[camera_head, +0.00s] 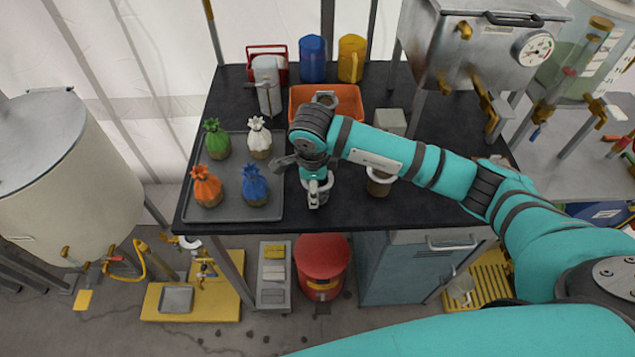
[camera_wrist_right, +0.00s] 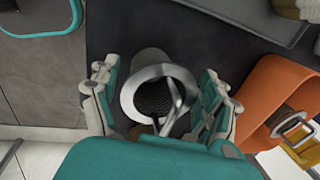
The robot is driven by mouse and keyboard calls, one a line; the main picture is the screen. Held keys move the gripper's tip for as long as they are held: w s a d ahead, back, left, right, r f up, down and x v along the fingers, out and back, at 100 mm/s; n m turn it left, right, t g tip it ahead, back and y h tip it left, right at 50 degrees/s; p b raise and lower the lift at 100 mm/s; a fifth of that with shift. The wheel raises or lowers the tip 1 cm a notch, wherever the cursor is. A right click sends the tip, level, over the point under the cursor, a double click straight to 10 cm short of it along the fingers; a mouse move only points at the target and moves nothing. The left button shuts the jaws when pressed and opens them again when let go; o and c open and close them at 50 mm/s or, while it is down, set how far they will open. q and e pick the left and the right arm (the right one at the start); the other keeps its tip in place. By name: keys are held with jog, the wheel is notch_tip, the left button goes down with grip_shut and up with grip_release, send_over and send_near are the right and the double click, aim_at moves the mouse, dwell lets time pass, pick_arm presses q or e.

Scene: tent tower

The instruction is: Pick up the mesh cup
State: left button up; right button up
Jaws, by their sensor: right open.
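The mesh cup (camera_wrist_right: 153,96) has a round metal rim, a dark mesh inside and a metal handle. It stands between the two spread fingers of my right gripper (camera_wrist_right: 163,104) in the wrist view, with space on both sides of it. In the head view my right gripper (camera_head: 317,184) points down over the front of the black table. The mesh cup (camera_head: 328,190) shows there only in part behind the fingers. My right gripper is open and holds nothing. My left gripper is in neither view.
Left of the cup, a grey tray (camera_head: 232,213) holds several tied sacks. An orange bin (camera_head: 350,93) is behind, also at the right of the wrist view (camera_wrist_right: 262,88). A brown cup with a pale rim (camera_head: 379,183) stands right, partly under my arm. The table's front edge is close.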

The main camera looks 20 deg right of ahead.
jog(key=c, duration=1)
